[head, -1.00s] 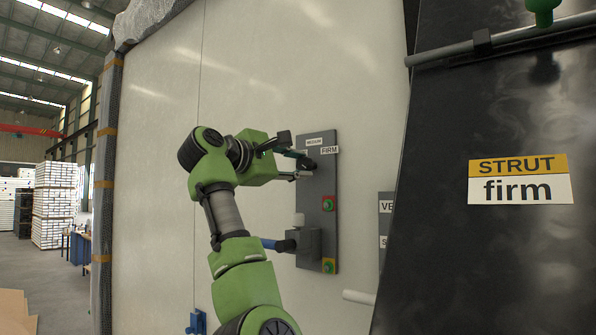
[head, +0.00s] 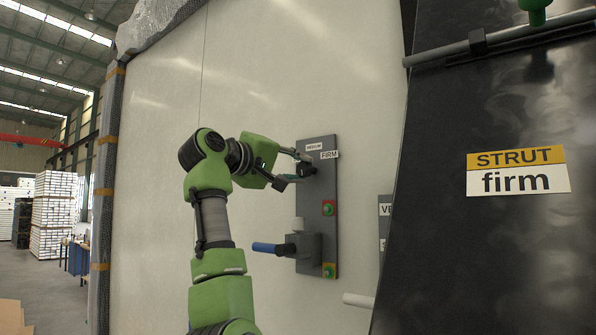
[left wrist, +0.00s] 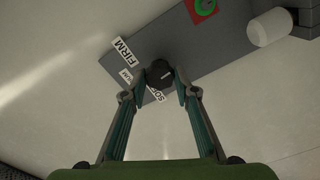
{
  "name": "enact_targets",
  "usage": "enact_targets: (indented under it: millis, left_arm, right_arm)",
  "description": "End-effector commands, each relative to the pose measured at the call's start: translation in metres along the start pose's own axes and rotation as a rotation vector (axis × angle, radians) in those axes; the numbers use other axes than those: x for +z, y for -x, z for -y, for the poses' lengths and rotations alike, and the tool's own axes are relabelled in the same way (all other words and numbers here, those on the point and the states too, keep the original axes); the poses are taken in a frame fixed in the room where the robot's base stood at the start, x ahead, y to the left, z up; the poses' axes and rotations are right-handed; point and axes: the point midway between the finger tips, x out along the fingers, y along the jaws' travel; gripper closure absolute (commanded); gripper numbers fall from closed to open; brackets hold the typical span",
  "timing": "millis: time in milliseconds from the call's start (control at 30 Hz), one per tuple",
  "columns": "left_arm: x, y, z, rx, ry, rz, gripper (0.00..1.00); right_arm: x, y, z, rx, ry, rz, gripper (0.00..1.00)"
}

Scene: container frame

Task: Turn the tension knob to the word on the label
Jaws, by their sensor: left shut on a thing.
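The strut label (head: 517,170), yellow and white, reads "STRUT firm" on the black panel at right. The dark tension knob (left wrist: 160,73) is on the grey control plate, with FIRM (left wrist: 123,51), a partly hidden label ending in UM (left wrist: 126,76) and a partly hidden SOFT tag (left wrist: 155,94) around it. In the head view, FIRM (head: 329,155) and MEDIUM (head: 313,147) show beside it. My left gripper (left wrist: 160,84) is shut on the knob, one finger on each side. Which label the knob points to is unclear. My right gripper is not in view.
Below the knob on the grey plate (head: 322,186) are a green button on red (head: 328,208), a blue-handled lever (head: 265,247) and a green button on yellow (head: 329,270). Another labelled plate (head: 385,220) is partly hidden by the black panel (head: 480,250).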

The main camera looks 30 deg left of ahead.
Motion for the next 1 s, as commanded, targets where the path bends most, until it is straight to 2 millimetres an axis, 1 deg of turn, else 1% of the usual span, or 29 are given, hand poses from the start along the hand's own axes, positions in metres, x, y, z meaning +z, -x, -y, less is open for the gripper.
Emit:
enact_targets:
  millis: [33,300,767,800,833,867,1000]
  left_arm:
    - [0.0023,-0.0017,0.0045,-0.011,-0.022,0.007,0.94]
    - [0.0032,-0.0022,0.0045,-0.010,-0.095,0.010,0.94]
    - [0.0035,-0.0026,0.0049,-0.011,-0.106,0.010,0.94]
    - [0.0035,-0.0026,0.0050,-0.011,-0.106,0.010,0.67]
    - [0.0034,-0.0026,0.0049,-0.011,-0.106,0.010,0.60]
    - [0.0033,-0.0026,0.0047,-0.010,-0.106,0.010,0.56]
    - [0.0023,-0.0017,0.0031,-0.007,-0.106,0.007,0.56]
  right_arm:
    - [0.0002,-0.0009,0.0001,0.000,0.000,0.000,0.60]
    - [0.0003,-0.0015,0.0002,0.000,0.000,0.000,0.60]
    - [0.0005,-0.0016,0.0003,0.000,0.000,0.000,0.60]
    - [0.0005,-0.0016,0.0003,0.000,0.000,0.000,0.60]
    - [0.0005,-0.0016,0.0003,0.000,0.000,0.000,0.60]
    - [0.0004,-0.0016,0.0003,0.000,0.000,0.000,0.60]
    - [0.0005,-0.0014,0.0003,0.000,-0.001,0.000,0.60]
